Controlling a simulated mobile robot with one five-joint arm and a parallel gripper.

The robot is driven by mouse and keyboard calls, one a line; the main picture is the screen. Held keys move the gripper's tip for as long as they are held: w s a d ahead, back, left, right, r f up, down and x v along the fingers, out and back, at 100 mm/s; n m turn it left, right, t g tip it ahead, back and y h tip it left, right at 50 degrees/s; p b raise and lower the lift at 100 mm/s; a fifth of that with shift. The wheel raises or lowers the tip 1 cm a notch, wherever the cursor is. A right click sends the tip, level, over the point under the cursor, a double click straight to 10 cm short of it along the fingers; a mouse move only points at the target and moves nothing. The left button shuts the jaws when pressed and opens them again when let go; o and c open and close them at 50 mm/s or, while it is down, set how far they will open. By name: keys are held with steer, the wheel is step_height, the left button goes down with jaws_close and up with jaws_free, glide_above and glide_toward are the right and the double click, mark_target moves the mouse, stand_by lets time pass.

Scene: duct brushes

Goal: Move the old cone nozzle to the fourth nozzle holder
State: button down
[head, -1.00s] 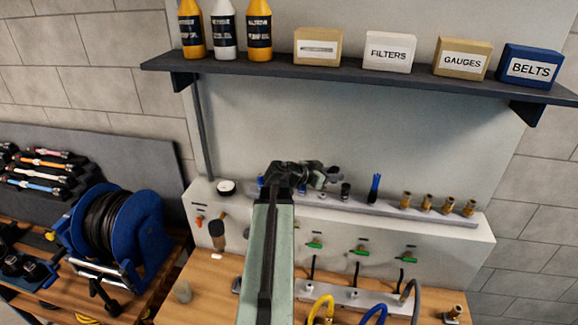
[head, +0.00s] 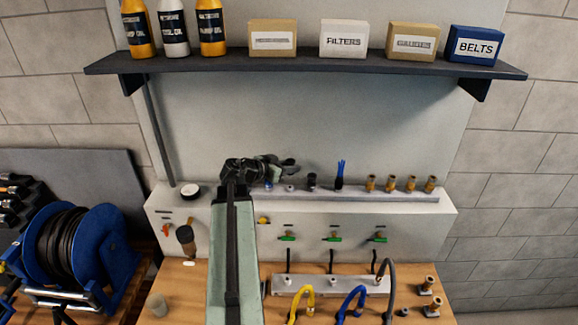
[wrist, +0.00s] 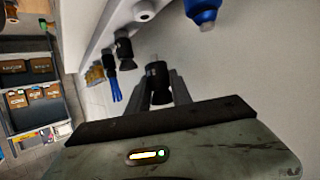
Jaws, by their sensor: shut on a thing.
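My gripper (head: 280,165) is shut on a dark cone nozzle (wrist: 160,88), which shows between its two fingers in the wrist view (wrist: 162,80). In the head view the nozzle (head: 289,163) is small and dark at the arm's end, close to the back rail (head: 400,197). Along this rail, from left, are a blue piece (head: 268,184), a pale bare holder (head: 290,188), a black nozzle (head: 312,181), a blue brush (head: 340,176) and several brass fittings (head: 391,184). The held nozzle appears apart from the rail. My arm hides the rail's left part.
A shelf (head: 300,62) with bottles and boxes overhangs the back panel. A blue hose reel (head: 75,255) stands at left.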

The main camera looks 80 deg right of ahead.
mark_target(289, 188)
steer(key=shift+f+b, duration=2.2)
steer(key=shift+f, duration=0.25)
steer(key=shift+f+b, duration=0.55)
steer(key=shift+b, duration=0.05)
steer(key=c, duration=1.1)
jaws_free()
steer(key=shift+a, duration=0.1)
